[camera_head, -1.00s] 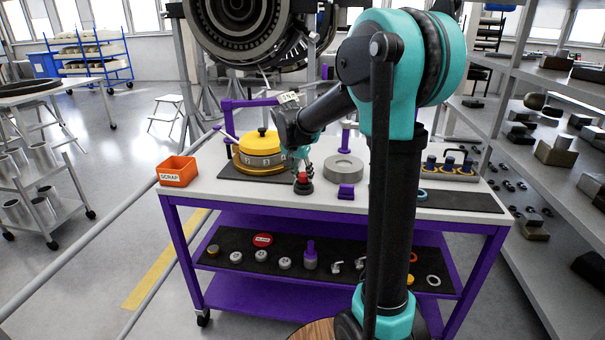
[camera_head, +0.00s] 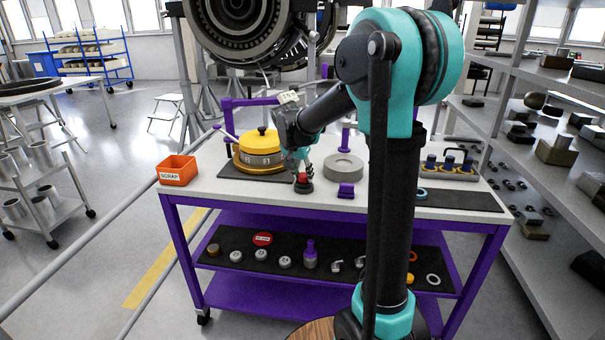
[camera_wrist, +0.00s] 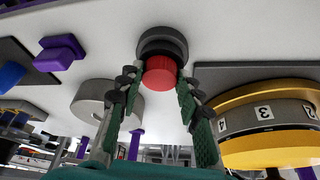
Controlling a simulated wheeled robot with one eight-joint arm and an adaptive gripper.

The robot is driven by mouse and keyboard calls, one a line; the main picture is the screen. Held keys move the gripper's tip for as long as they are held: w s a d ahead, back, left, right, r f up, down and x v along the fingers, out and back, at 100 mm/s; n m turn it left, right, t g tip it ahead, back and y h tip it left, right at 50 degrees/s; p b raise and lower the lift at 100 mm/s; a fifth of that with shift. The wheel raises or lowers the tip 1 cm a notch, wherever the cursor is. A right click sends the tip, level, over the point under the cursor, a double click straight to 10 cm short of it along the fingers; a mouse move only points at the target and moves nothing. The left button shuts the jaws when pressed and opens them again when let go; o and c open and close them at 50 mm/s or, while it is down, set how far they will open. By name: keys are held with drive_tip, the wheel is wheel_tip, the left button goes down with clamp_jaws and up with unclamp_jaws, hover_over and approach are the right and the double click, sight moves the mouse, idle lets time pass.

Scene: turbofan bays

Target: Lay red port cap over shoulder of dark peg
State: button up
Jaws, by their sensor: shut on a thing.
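The red port cap (camera_head: 303,177) is a small red cylinder near the front middle of the bench. It also shows in the wrist view (camera_wrist: 160,73), between my fingertips. My gripper (camera_head: 302,168) is shut on the cap, a finger on either side; it also shows in the wrist view (camera_wrist: 159,78). The dark peg (camera_head: 303,188) is directly below the cap, with a round dark body that also shows in the wrist view (camera_wrist: 162,42). Cap and peg look in line. The cap hides the peg's top, so I cannot tell how fully it is seated.
A yellow and grey numbered drum (camera_head: 260,150) stands close on the left. A grey ring (camera_head: 343,167) and a purple block (camera_head: 346,191) are close on the right. An orange scrap bin (camera_head: 177,171) stands at the left corner. Bare bench lies in front of the peg.

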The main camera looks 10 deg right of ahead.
drive_tip(key=shift+f, duration=0.1)
drive_tip(key=o, duration=0.8)
drive_tip(key=v, duration=1.2)
drive_tip(key=shift+d, duration=0.1)
drive_tip(key=s+d+f+n+y, duration=0.1)
drive_tip(key=s+d+f+n, duration=0.2)
drive_tip(key=s+f, duration=0.8)
drive_tip(key=s+d+f+n+y, duration=0.1)
drive_tip(key=s+d+f+n, duration=0.3)
drive_tip(key=s+f, duration=0.8)
drive_tip(key=s, duration=0.3)
drive_tip(key=shift+t+y, duration=0.3)
drive_tip(key=shift+y, duration=0.1)
